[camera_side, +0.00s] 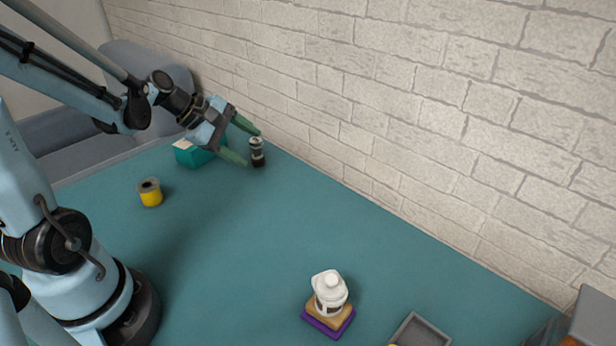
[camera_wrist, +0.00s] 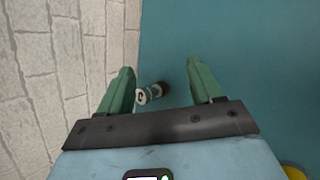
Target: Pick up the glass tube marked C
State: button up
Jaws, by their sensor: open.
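The glass tube (camera_side: 257,152) stands upright on the teal table close to the brick wall, with a dark lower part and a pale band. In the wrist view the tube (camera_wrist: 153,92) shows a pale end with a dark mark that looks like a C. My gripper (camera_side: 251,147) is open, its two green fingers tilted down toward the tube. In the wrist view the open fingers (camera_wrist: 160,70) lie on either side of the tube in the picture, with gaps on both sides. I cannot tell how far above it they are.
A teal box (camera_side: 188,154) sits under my wrist, left of the tube. A yellow spool (camera_side: 150,193) stands nearer. The brick wall (camera_side: 400,130) bounds the back. The table's middle is clear.

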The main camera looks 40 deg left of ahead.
aim_at(251, 146)
jog(key=a+f+n+t+h, duration=0.1)
jog(key=a+f+n+t, duration=0.2)
jog(key=a+n, duration=0.7)
jog(key=shift+n, duration=0.6)
jog(key=x, duration=0.6)
jog(key=shift+w+d, duration=0.25)
jog(key=shift+d, duration=0.2)
jog(key=shift+w+a+x, duration=0.1)
jog(key=shift+a+x, duration=0.1)
jog(key=shift+x, duration=1.1)
jog(key=shift+w+a+x, duration=0.1)
jog(key=shift+a+x, duration=0.05)
jog(key=shift+x, duration=1.1)
jog(key=shift+r, duration=0.1)
jog(key=shift+c, duration=0.5)
jog(key=c, duration=1)
